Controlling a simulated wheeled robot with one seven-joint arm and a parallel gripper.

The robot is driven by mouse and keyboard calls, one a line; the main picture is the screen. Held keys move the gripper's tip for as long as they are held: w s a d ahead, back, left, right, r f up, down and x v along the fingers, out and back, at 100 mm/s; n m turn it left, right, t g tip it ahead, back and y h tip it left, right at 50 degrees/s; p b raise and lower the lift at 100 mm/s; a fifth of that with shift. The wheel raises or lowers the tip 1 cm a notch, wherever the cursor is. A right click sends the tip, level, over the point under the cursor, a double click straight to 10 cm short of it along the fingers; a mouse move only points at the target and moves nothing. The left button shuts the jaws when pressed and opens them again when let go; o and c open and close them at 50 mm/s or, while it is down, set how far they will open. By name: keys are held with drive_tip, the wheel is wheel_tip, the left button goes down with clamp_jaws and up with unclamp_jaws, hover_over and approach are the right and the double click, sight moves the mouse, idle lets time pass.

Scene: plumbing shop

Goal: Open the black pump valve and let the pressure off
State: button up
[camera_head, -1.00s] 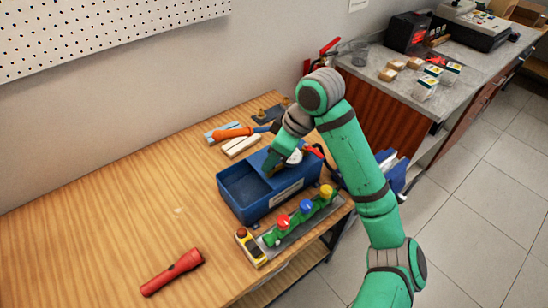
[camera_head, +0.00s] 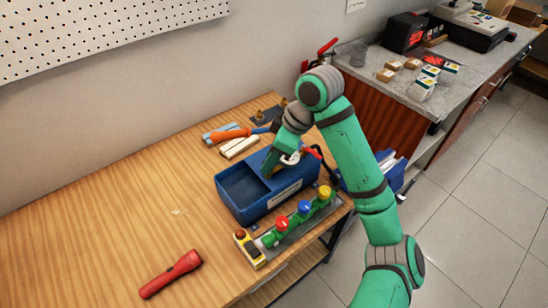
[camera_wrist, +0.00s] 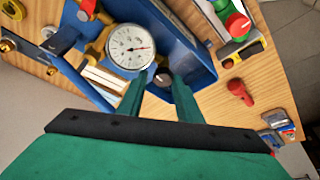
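The pump stands in the blue bin (camera_head: 242,207); its white dial gauge (camera_wrist: 131,46) faces up in the wrist view, with the needle pointing right. The black pump valve (camera_wrist: 163,77) is a small dark knob just below and right of the gauge. My gripper (camera_wrist: 162,84) has one finger on each side of the knob, with the fingers apart. Whether they touch it is unclear. In the head view my gripper (camera_head: 271,168) reaches down into the bin's far part, and the arm hides most of the pump. The gauge (camera_head: 290,158) shows there beside the gripper.
A manifold with red, blue and yellow knobs (camera_head: 304,207) lies along the bin's front side. A yellow device (camera_head: 249,248) and a red flashlight (camera_head: 171,274) lie nearer. An orange-handled tool (camera_head: 230,134) lies behind the bin. The left of the bench is clear.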

drive_tip(key=v, duration=1)
drive_tip(key=shift+r, duration=0.4)
